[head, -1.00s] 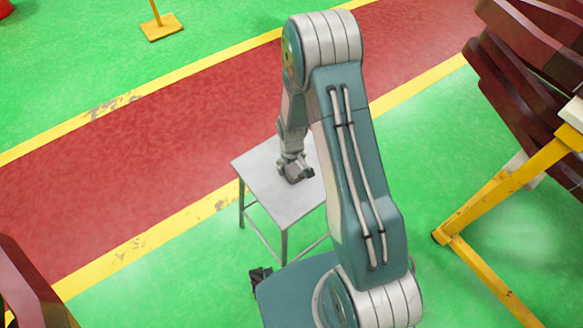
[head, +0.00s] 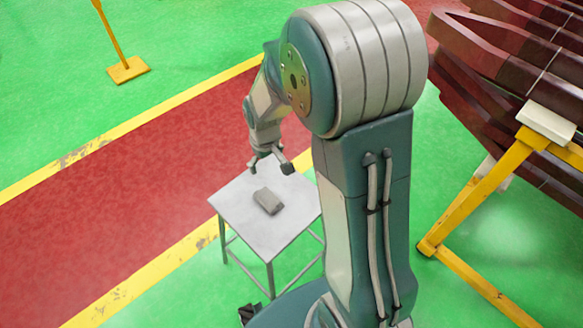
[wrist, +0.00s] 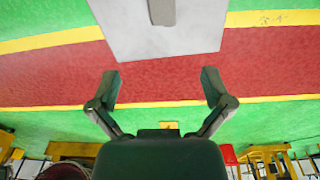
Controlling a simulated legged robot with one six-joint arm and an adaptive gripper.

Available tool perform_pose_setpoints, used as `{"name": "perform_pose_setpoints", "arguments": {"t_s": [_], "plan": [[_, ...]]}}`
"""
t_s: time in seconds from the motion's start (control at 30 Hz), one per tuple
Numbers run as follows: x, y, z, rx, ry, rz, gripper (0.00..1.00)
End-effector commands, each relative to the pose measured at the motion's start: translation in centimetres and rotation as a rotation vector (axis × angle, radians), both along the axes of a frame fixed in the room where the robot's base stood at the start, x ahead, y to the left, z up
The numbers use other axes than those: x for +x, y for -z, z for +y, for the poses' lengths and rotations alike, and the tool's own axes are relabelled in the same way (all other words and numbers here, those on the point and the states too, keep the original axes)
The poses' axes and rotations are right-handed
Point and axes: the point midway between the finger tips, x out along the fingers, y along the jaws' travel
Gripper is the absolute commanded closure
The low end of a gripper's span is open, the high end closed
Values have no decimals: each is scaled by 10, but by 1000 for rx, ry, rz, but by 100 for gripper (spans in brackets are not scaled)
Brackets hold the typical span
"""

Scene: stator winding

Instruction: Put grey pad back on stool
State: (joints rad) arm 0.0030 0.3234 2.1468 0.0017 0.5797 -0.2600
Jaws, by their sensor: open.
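The grey pad (head: 268,201) lies flat on the white top of the stool (head: 240,224), near its middle. In the wrist view the pad (wrist: 162,11) shows at the top edge, partly cut off, on the stool top (wrist: 120,35). My gripper (head: 270,166) is open and empty, above and beyond the pad near the stool's far edge. In the wrist view my gripper's two fingers (wrist: 160,88) are spread wide with nothing between them. The pad is apart from the fingers.
A yellow frame (head: 480,190) with a white block (head: 546,122) and dark red coil parts (head: 490,65) stands at the right. A yellow-based post (head: 127,69) stands at the far left. The red walkway (head: 120,180) beyond the stool is clear.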

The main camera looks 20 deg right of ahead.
Motion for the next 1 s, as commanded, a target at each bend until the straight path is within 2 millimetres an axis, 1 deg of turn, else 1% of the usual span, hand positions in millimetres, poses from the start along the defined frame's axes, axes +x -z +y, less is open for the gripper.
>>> {"name": "perform_pose_setpoints", "arguments": {"t_s": [0.03, 0.2, 0.3, 0.5, 0.7, 0.8, 0.9, 1.0], "plan": [[-5, -21, 0, 1, 12, -29, 0], [-30, -78, 0, 7, 58, -100, 0], [-48, -107, 1, 13, 84, -143, 0], [-90, -156, 1, 28, 137, -228, 0], [-137, -190, 1, 47, 189, -311, 0], [-160, -202, 1, 57, 212, -350, 0], [-178, -208, 1, 66, 231, -379, 0], [-188, -211, 1, 71, 243, -393, 0]]}}
